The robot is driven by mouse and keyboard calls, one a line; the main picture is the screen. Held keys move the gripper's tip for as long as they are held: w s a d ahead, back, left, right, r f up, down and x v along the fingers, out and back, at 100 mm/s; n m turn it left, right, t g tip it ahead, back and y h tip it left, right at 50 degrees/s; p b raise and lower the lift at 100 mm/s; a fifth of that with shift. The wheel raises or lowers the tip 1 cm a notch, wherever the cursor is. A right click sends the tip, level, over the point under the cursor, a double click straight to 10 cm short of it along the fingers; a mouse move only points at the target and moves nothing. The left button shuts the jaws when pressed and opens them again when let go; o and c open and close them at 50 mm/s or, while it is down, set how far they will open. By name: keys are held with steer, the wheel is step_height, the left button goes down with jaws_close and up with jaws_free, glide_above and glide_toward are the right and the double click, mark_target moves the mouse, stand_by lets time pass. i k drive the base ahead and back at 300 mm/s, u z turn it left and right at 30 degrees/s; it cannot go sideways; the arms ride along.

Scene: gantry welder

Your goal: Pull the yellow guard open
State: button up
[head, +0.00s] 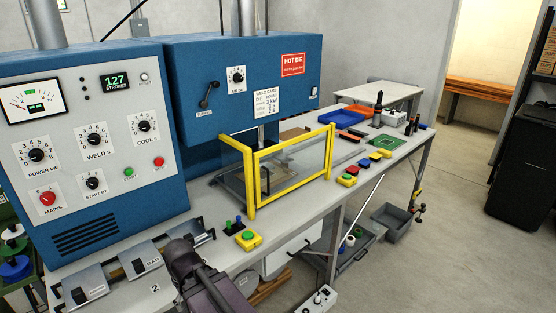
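The yellow guard (293,141) is a yellow frame with a clear panel, standing on the bench in front of the press opening. Its front panel stands upright across the front of the opening, and it looks closed. A dark upright handle (265,181) shows near the panel's left edge. Part of my dark arm shows at the bottom, left of centre, in front of the bench and well short of the guard. I cannot make out my gripper's fingers in this view.
A green button on a yellow box (248,240) sits left of the guard, near the bench's front edge. The blue control cabinet (100,140) stands at the left.

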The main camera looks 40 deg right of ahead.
mark_target(256, 155)
steer(key=z, duration=1.25)
